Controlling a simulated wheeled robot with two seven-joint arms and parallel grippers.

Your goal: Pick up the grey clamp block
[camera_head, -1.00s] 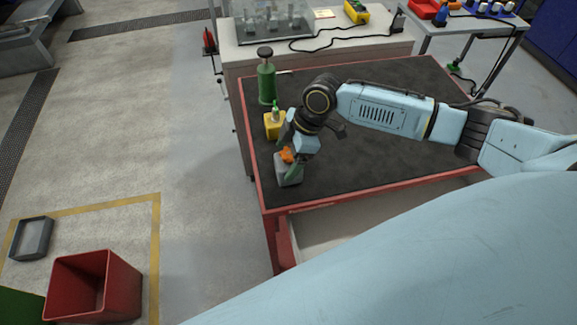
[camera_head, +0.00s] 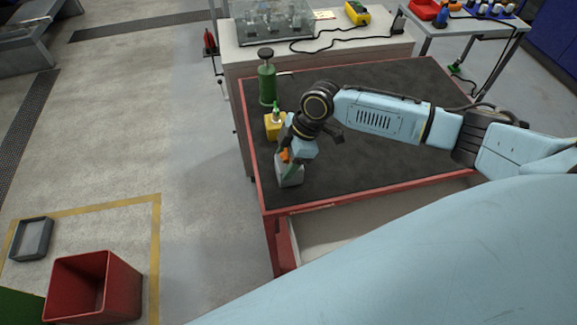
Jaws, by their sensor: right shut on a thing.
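The grey clamp block (camera_head: 291,177) is near the front left corner of the dark-topped table (camera_head: 380,150). An orange part (camera_head: 284,156) shows just above it. My right gripper (camera_head: 288,168) reaches down from above and is shut on the block, with its fingers partly hidden by the wrist. I cannot tell whether the block touches the table top. My left gripper does not show.
A yellow block with a green top (camera_head: 274,125) stands just behind the gripper. A green cylinder with a dark knob (camera_head: 267,80) stands farther back. The table has a red rim (camera_head: 330,204). The table's right part is clear. A red bin (camera_head: 93,287) and grey tray (camera_head: 32,239) are on the floor.

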